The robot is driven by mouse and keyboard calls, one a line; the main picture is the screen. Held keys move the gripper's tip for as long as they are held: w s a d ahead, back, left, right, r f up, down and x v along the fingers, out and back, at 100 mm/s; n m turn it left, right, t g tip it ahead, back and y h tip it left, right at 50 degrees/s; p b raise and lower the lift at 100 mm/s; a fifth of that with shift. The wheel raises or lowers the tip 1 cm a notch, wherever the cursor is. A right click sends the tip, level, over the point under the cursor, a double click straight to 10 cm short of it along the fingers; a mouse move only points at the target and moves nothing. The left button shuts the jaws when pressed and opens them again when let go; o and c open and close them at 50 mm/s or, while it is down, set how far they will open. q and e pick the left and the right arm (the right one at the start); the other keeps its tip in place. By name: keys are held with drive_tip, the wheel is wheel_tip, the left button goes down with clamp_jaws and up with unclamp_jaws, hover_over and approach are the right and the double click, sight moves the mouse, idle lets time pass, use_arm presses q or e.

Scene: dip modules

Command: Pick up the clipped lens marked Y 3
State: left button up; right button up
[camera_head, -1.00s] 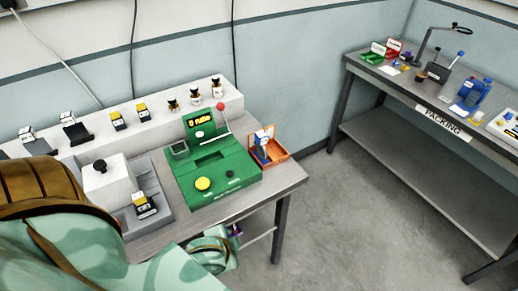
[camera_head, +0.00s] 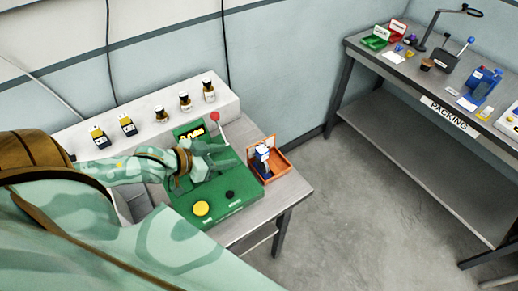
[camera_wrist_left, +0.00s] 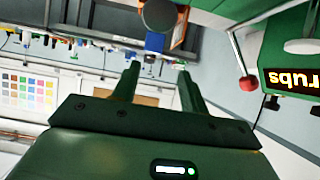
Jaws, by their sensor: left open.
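My left gripper (camera_head: 228,157) is over the green machine, with its fingers pointing right toward the orange tray. In the left wrist view its two fingers (camera_wrist_left: 158,68) stand apart with nothing between them. A blue and white piece (camera_head: 263,153) stands in the orange tray (camera_head: 282,170); a blue piece (camera_wrist_left: 155,42) shows beyond the fingertips in the wrist view. No marking Y 3 is readable, so I cannot tell which piece is the lens. My right gripper is not in view.
The green machine (camera_head: 225,205) has a yellow button and a red-balled lever (camera_head: 215,117), also in the wrist view (camera_wrist_left: 248,83). Black-and-yellow pieces (camera_head: 127,124) and amber pieces (camera_head: 185,102) stand on the white ledge. The packing table (camera_head: 400,105) is at right, across open floor.

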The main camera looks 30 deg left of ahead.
sight(266, 152)
use_arm(q)
drive_tip(key=b+x, duration=0.2)
drive_tip(key=x, duration=0.7)
drive_tip(key=shift+w+d+b, duration=0.25)
drive_tip(key=shift+d+b, duration=0.05)
drive_tip(key=shift+b, duration=0.05)
drive_tip(key=shift+w+d+f, duration=0.2)
drive_tip(key=shift+w+d, duration=0.1)
drive_tip(key=shift+w, duration=0.05)
drive_tip(key=b+x, duration=0.1)
drive_tip(key=x, duration=0.3)
drive_tip(key=shift+w+d+f, duration=0.15)
drive_tip(key=shift+w+d, duration=0.1)
drive_tip(key=shift+w, duration=0.05)
drive_tip(key=shift+c, duration=0.6)
clamp_jaws()
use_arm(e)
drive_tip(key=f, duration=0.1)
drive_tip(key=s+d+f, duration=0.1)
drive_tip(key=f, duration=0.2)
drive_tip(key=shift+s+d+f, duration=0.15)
